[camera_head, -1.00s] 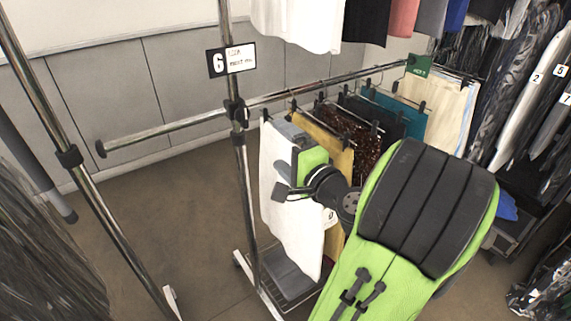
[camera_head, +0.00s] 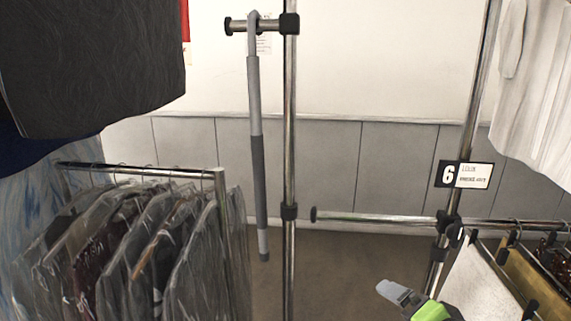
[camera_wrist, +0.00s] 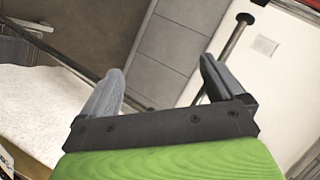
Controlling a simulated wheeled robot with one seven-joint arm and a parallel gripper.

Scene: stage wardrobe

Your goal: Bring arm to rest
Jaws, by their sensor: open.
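My gripper (camera_wrist: 165,85) is open in the wrist view, its two grey fingers spread apart with nothing between them. In the head view, only part of my gripper (camera_head: 393,293) and its green wrist show at the bottom, just left of the white cloth (camera_head: 474,285) hanging on the lower rail. The rest of my arm is outside the head view.
The lower rail (camera_head: 380,218) ends left of the post with the number 6 sign (camera_head: 466,175). A grey pole (camera_head: 257,150) hangs from a short bar. Bagged clothes (camera_head: 150,250) fill the rack at left. Floor (camera_head: 330,270) between the racks is clear.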

